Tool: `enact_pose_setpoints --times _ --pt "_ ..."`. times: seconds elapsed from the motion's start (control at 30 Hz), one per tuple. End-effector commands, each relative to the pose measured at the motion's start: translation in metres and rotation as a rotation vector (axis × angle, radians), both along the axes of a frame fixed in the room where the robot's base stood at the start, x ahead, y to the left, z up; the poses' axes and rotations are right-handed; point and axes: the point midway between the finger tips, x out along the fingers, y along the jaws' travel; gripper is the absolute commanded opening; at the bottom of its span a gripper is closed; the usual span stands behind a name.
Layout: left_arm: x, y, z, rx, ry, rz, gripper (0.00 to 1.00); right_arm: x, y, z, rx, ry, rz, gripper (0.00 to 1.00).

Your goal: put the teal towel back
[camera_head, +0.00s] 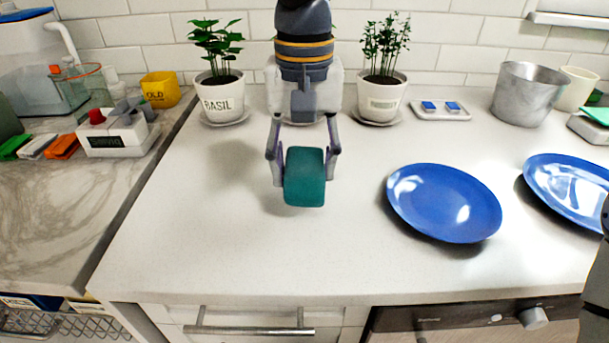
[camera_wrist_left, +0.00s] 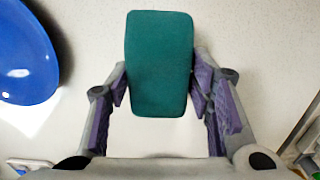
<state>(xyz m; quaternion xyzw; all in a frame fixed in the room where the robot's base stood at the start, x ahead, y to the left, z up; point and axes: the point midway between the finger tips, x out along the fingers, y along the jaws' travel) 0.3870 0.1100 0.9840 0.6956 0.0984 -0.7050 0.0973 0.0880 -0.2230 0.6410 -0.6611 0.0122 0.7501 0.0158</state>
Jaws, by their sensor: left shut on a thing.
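The teal towel (camera_head: 305,177) is a small folded block with rounded corners. My left gripper (camera_head: 304,160) is shut on it, with one finger on each side. It hangs over the middle of the white counter, and a shadow to its left suggests it is held above the surface. In the left wrist view the towel (camera_wrist_left: 160,63) sits between the purple finger pads (camera_wrist_left: 161,88), its far end sticking out past them. My right gripper does not show; only a dark part of an arm is at the right edge of the head view.
Blue plates (camera_head: 444,203) (camera_head: 572,188) lie to the right. A basil pot (camera_head: 222,98) and another plant pot (camera_head: 380,98) stand behind. A metal pot (camera_head: 527,93) is at back right. Green, white and orange folded items (camera_head: 62,147) lie on the left marble counter. The front middle counter is clear.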

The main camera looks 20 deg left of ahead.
Motion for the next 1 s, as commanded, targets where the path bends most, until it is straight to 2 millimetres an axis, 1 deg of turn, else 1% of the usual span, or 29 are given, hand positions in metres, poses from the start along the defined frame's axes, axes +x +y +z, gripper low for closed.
enact_pose_setpoints --times 0.1,0.17,0.5,0.53,0.6,0.9,0.97,1.0 --pt "0.0 0.002 -0.024 0.002 0.006 -0.001 0.17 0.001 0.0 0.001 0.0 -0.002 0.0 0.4" --pt "0.0 0.002 -0.032 0.0 0.004 0.0 0.17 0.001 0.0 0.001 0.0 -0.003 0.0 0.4" --pt "0.0 0.002 -0.037 0.001 0.003 0.001 0.17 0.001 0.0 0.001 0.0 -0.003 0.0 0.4" --pt "0.001 0.002 -0.037 0.001 0.003 0.001 0.52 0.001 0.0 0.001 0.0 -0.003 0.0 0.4" --pt "0.001 0.002 -0.037 0.0 0.003 0.001 0.67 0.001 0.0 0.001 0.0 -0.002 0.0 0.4" --pt "0.001 0.001 -0.036 0.0 0.002 0.001 0.67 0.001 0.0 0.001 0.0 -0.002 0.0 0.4" --pt "0.001 0.001 -0.031 -0.002 0.0 0.001 0.67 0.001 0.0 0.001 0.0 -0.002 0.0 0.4" --pt "0.002 0.001 -0.025 0.0 -0.002 0.002 0.67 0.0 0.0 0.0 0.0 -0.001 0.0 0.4"
